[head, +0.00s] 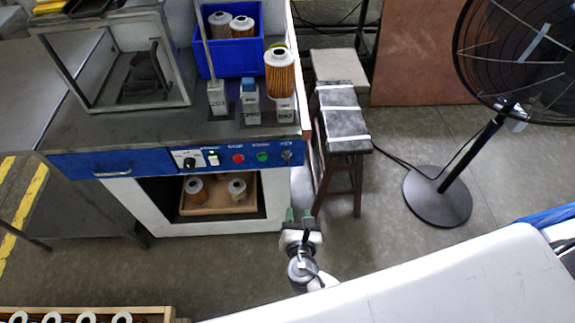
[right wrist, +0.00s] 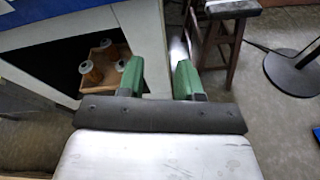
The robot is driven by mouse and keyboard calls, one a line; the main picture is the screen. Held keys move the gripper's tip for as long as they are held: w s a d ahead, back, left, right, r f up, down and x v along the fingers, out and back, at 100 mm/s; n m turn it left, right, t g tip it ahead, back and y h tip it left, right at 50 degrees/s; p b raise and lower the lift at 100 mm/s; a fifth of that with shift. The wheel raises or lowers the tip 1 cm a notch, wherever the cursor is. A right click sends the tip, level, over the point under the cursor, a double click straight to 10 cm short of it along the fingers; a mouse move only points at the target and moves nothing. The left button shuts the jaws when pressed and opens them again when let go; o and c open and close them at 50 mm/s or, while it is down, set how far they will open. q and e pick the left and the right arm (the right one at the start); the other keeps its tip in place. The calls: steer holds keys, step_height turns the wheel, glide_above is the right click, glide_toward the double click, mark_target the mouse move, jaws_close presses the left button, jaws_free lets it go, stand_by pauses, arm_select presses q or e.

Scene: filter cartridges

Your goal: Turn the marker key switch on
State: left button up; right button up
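A blue control panel (head: 125,160) runs along the front of the workbench. On it, from left to right, are a black knob (head: 189,162), a white switch (head: 213,158), a red button (head: 238,158), a green button (head: 262,157) and a small key switch (head: 286,155) at the right end. The labels above are too small to read surely, and the key's angle cannot be told. My right gripper (head: 299,214) is below and in front of the panel's right end, apart from it. In the right wrist view its green fingers (right wrist: 158,78) are spread with nothing between them. My left gripper is not in view.
Filter cartridges stand in a blue bin (head: 228,62), and one cartridge (head: 280,76) stands on a block at the bench's right edge. A wooden tray (head: 218,208) with cartridges is under the panel. A stool (head: 343,128) and a fan (head: 437,197) stand to the right.

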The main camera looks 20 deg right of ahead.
mark_target(287, 163)
step_height(287, 163, up, 8)
steer(key=w+a+f+n+t, duration=0.1)
steer(key=a+n+t, duration=0.1)
steer(key=n+t, duration=0.1)
steer(key=w+d, duration=0.1)
steer(key=w, duration=0.6)
steer(key=w+d, duration=0.1)
steer(key=w, duration=0.3)
steer(key=shift+d+r, duration=0.25)
steer(key=shift+d, duration=0.05)
steer(key=shift+s, duration=0.1)
steer(key=shift+c, duration=0.3)
jaws_close()
